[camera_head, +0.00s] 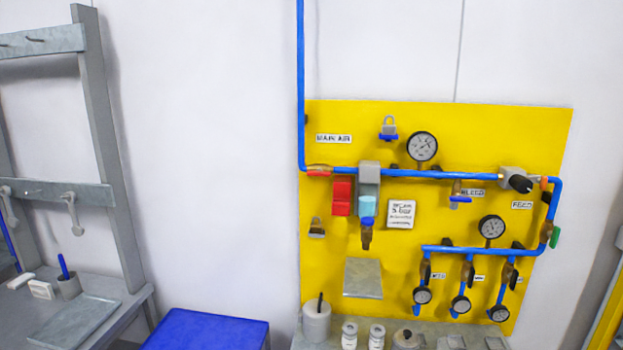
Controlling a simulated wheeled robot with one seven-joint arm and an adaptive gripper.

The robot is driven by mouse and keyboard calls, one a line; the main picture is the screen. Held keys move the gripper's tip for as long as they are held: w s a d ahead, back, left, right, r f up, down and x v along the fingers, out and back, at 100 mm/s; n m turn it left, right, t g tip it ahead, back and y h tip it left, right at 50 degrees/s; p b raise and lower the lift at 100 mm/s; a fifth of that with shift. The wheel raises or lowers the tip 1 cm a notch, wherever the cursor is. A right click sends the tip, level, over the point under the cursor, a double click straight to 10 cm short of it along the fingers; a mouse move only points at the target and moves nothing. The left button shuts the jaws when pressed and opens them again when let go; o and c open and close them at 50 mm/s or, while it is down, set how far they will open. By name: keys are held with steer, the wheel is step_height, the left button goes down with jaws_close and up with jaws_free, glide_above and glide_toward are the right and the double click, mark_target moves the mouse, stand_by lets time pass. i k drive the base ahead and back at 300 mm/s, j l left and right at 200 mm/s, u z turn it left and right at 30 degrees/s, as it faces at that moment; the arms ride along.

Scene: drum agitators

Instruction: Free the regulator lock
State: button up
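A yellow panel (460,122) on the white wall carries blue air pipes and fittings. A grey block unit (369,172) sits in the upper pipe, with a light-blue part (368,206) and a dark blue and brown fitting (366,236) below it. This may be the regulator, but I cannot tell for certain. A grey padlock (388,122) is on a blue holder above the pipe. A small lock-like item (317,225) hangs at the panel's left. Whether either locks the regulator is not clear. My gripper is not in view.
Gauges (422,146) and valves crowd the panel's right side. A red box (342,198) and a white notice (401,213) flank the grey unit. A grey ledge (410,330) with jars stands below. A blue-topped box (206,331) and a workbench (75,320) are left.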

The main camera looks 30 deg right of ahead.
mark_target(543, 181)
steer(key=z, duration=1.85)
